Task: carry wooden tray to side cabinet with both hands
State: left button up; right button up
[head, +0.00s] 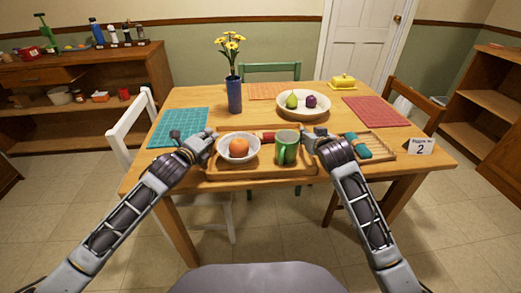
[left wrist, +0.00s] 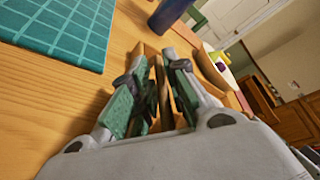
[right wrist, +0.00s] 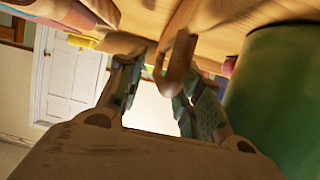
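The wooden tray (head: 262,175) lies on the near edge of the table, holding a white bowl (head: 225,158) with an orange (head: 239,148), a green mug (head: 286,153) and a red item (head: 267,136). My left gripper (head: 210,142) is at its left end. In the left wrist view, tray wood (left wrist: 158,80) shows between the fingers; whether they press on it is unclear. My right gripper (head: 315,140) is at the right end. In the right wrist view, the tray's handle (right wrist: 181,58) is between the fingertips, with a visible gap. The side cabinet could be the left shelf (head: 85,80) or right shelf (head: 490,95).
A blue vase (head: 234,95), fruit bowl (head: 303,106) and place mats (head: 178,127) are behind. Chairs (head: 135,120) surround the table. The left shelf top is cluttered; the right shelf has bare boards.

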pick_arm(q)
jog(key=shift+w+d+f, duration=0.1)
jog(key=shift+w, duration=0.2)
pick_arm(e)
jog(key=shift+w+f, duration=0.1)
jog(key=shift+w, duration=0.2)
pick_arm(q)
jog(key=shift+c, duration=0.5)
pick_arm(e)
jog(key=shift+c, duration=0.3)
pick_arm(q)
jog(key=shift+c, duration=1.1)
pick_arm(e)
jog(key=shift+c, duration=1.2)
pick_arm(q)
grip_shut()
pick_arm(e)
grip_shut()
